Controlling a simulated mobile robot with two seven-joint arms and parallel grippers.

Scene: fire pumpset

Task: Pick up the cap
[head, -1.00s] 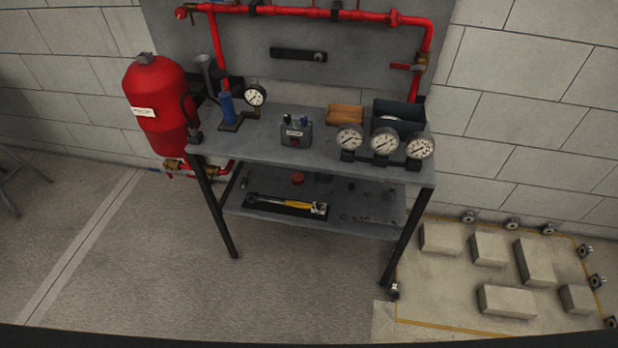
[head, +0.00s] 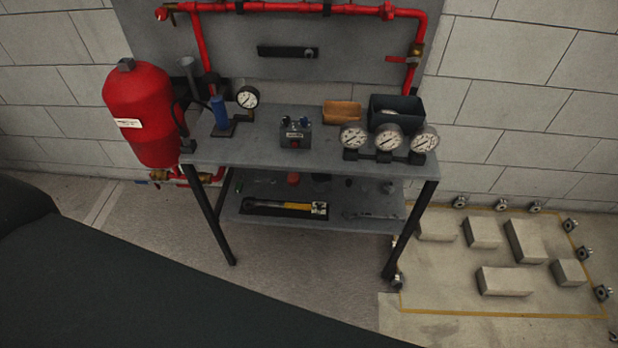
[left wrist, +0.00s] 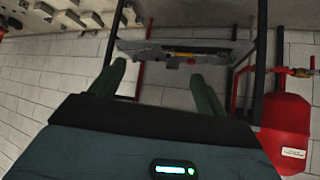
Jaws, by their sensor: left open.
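I cannot tell for sure which thing is the cap. A small red piece (head: 293,179) lies on the lower shelf (head: 345,200) of the workbench, with small dark pieces to its right, too small to make out. In the left wrist view, which is upside down, my left gripper (left wrist: 158,88) is open and empty. Its two green fingers point towards the bench, still well apart from the shelf. In the head view a dark part of my arm covers the lower left, and no fingers show. My right gripper is in neither view.
A yellow-handled tool (head: 285,206) lies in a dark tray at the shelf's front. The bench top (head: 235,152) above carries gauges (head: 387,142), a grey box (head: 295,134) and bins (head: 396,112). A red tank (head: 140,110) stands left, pale blocks (head: 505,281) lie right.

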